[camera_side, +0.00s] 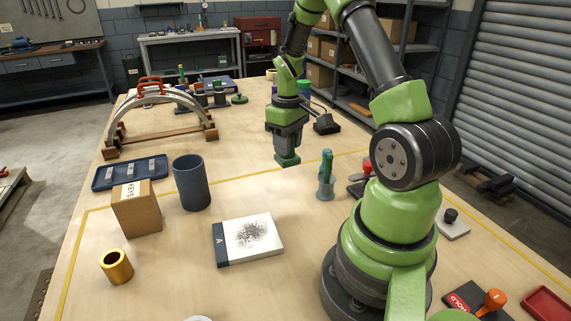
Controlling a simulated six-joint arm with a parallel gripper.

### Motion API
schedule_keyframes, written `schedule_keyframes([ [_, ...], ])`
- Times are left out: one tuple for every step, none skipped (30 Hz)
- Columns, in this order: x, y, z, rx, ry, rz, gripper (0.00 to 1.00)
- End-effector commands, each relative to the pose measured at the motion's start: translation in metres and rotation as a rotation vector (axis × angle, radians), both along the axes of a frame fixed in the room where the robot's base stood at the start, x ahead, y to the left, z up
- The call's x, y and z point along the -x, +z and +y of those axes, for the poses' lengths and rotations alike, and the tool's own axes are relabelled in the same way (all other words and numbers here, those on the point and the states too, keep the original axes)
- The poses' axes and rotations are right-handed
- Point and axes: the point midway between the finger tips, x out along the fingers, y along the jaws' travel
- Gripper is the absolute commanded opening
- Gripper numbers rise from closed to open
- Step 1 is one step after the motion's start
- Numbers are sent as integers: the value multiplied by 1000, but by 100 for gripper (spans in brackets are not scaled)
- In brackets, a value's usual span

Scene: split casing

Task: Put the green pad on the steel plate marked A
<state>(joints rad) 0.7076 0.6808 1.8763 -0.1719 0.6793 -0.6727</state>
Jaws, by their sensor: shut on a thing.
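My gripper (287,150) is shut on a small dark green pad (287,160), pointing down over the middle of the table. The pad's underside is close to the table; I cannot tell whether it touches. The plate marked A (270,252) lies flat nearer the camera, below and left of my gripper in the picture. It looks pale, with a dark strip bearing the letter A on its left edge and a patch of dark specks on top. The pad is clear of the plate.
A dark blue cup (191,183), a cardboard box (137,209) and a blue tray (131,173) stand left. A brass ring (116,266) is at front left. A teal upright object (326,176) stands right of my gripper. Table between pad and plate is clear.

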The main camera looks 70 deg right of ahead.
Motion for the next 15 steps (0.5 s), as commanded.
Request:
schedule_keyframes([
  [-2,7,2,3,15,-4,12],
  [-3,10,5,1,35,-2,12],
  [-5,13,10,3,77,-3,12],
  [-7,15,16,2,120,-2,12],
  [-10,17,23,1,173,-1,12],
  [-14,19,35,1,258,0,12],
  [-16,20,44,1,332,0,12],
  [-19,22,55,0,413,-1,12],
  [-22,23,70,0,526,0,12],
  [-23,24,81,0,614,0,12],
  [-25,25,93,0,703,0,12],
  [-25,27,107,0,818,0,12],
  [-25,28,118,0,900,-1,12],
  [-25,29,128,0,981,0,12],
  [-24,30,140,1,1080,-2,12],
])
